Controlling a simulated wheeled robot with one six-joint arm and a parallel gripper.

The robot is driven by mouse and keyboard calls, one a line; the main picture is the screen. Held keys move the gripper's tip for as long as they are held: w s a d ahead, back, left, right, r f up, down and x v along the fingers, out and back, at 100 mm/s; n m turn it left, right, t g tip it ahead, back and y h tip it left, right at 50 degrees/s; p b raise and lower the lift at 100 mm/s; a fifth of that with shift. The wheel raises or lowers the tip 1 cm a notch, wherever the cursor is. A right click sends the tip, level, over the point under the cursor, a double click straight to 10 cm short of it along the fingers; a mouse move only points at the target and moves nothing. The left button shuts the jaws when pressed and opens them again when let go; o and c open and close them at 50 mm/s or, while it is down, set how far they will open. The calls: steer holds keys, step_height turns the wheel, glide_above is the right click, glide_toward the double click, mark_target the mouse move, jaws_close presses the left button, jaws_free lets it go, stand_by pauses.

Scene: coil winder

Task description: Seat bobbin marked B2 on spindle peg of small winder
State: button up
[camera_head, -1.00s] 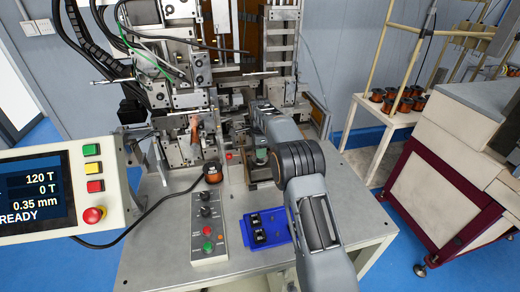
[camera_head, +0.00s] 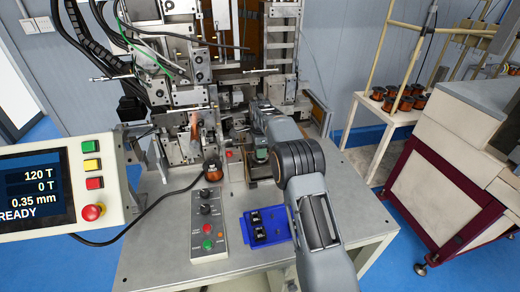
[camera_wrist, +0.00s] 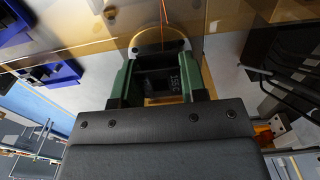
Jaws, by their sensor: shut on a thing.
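My gripper (camera_wrist: 160,76) has green fingers on both sides of a black bobbin (camera_wrist: 158,83) in the wrist view and is shut on it. White characters show on the bobbin, turned sideways, too small to read surely as B2. In the head view my gripper (camera_head: 259,155) is low over the bench, at the right front of the small winder (camera_head: 185,95). My arm hides part of that area, and I cannot pick out the spindle peg. A round tan part (camera_wrist: 160,38) lies just beyond the bobbin in the wrist view, with an orange wire above it.
A blue tray (camera_head: 286,217) with black bobbins lies on the bench in front of the winder. The display panel (camera_head: 60,190) is far left. A side table (camera_head: 372,112) holds several copper spools.

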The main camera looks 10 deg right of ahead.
steer(key=shift+f, duration=0.45)
steer(key=o, duration=1)
steer(key=shift+r, duration=0.15)
step_height(320, 180, up, 14)
steer(key=shift+f+p, duration=0.2)
steer(key=shift+p, duration=0.2)
